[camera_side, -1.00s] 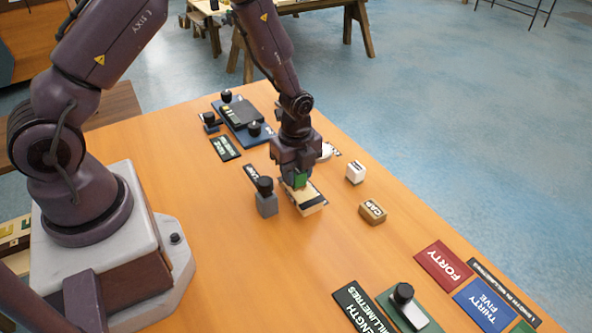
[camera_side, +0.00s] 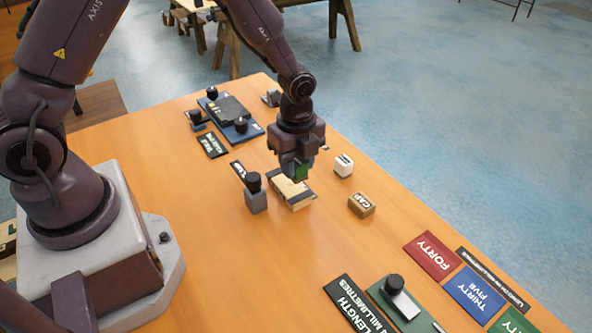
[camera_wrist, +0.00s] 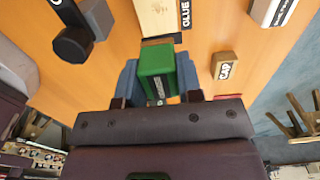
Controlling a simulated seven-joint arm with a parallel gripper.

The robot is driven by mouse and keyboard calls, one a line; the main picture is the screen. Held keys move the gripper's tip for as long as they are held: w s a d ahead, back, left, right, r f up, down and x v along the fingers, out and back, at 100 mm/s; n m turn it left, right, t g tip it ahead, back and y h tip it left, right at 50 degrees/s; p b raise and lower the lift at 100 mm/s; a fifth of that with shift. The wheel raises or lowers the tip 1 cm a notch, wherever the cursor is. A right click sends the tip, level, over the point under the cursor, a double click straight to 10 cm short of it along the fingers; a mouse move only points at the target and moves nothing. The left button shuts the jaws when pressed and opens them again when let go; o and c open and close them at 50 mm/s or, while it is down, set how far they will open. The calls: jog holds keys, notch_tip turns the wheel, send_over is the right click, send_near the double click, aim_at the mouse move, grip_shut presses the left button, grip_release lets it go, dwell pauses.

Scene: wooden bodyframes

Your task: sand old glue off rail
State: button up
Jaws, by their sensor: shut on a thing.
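My gripper (camera_side: 298,168) is shut on a green block (camera_wrist: 157,72), which also shows in the side view (camera_side: 301,172). One finger shows on each side of it in the wrist view. The pale wooden rail (camera_side: 297,201) lies on the table below my gripper; part of it is hidden by gripper and block. In the wrist view the rail (camera_wrist: 158,14) runs away from the block, with a dark strip at its near end and a black GLUE label (camera_wrist: 185,14) beside it. I cannot tell whether the block touches the rail.
A grey post with a black knob (camera_side: 255,195) stands close left of the rail. A white block (camera_side: 344,165) and a wooden CAP block (camera_side: 361,205) stand to the right. A blue fixture (camera_side: 236,125) sits behind. Coloured plates (camera_side: 432,257) lie front right. Open table lies in front.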

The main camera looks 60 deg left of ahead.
jog(key=shift+r, duration=1.6)
jog(key=shift+f, duration=0.2)
